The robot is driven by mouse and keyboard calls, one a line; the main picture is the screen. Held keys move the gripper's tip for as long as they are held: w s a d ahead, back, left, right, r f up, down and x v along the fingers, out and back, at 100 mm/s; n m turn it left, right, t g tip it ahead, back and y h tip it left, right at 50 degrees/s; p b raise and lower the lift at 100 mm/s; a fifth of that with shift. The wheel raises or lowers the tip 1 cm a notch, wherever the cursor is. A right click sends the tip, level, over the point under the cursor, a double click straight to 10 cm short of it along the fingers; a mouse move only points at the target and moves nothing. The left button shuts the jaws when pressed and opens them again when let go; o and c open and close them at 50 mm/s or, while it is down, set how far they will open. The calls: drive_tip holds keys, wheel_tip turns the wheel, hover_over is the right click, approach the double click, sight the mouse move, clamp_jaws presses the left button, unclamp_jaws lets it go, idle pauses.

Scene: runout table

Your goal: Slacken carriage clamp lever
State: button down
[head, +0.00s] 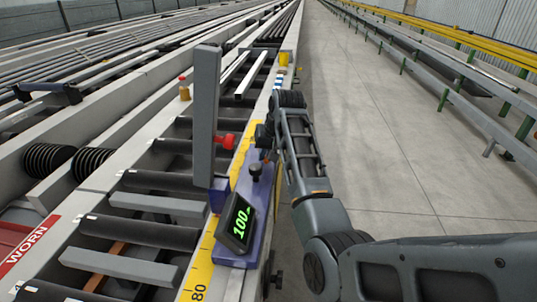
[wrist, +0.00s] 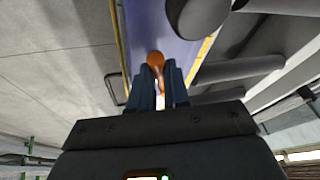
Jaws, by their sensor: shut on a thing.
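The carriage (head: 257,228) is a purple block on the yellow-scaled rail, carrying a tilted display that reads about 100. An upright grey stop plate (head: 204,115) stands on it, with a red knob at its side. My gripper (head: 264,138) is at the far end of the carriage, beside the rail. In the wrist view my two blue fingers (wrist: 161,85) are closed around the orange-tipped clamp lever (wrist: 155,58), which stands against the purple carriage face. The head view hides the lever behind my gripper, so its angle is unclear.
A black knob (head: 256,172) stands on the carriage close to my gripper. Dark rollers (head: 135,231) lie left of the rail. A yellow cup-like object (head: 283,59) sits farther along the rail. The concrete floor (head: 400,130) on the right is open.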

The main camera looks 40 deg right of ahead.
drive_tip(key=d+n, duration=0.1)
drive_tip(key=d+n+y+p, duration=0.1)
drive_tip(key=shift+s+r+n+p, duration=0.2)
drive_tip(key=shift+s+n+p, duration=0.1)
drive_tip(key=shift+s+n, duration=0.1)
drive_tip(key=d+n, duration=0.1)
drive_tip(key=d+n+y, duration=0.1)
drive_tip(key=n, duration=0.1)
drive_tip(key=shift+s+f+n+y, duration=0.1)
drive_tip(key=shift+f+n+y, duration=0.1)
drive_tip(key=shift+n+y, duration=0.1)
drive_tip(key=shift+w+d+n+g+y+b, duration=0.15)
drive_tip(key=shift+d+n+g+y+b, duration=0.3)
drive_tip(key=shift+n+b, duration=0.4)
drive_tip(key=shift+w+d+n+g+y+b, duration=0.2)
drive_tip(key=shift+d+n+b, duration=0.3)
drive_tip(key=shift+n, duration=0.5)
drive_tip(key=shift+w+d+n+g+y+b, duration=0.15)
drive_tip(key=shift+d+n+g+y+b, duration=0.25)
drive_tip(key=shift+n+b, duration=0.45)
drive_tip(key=shift+d, duration=0.15)
drive_tip(key=c, duration=1.1)
unclamp_jaws()
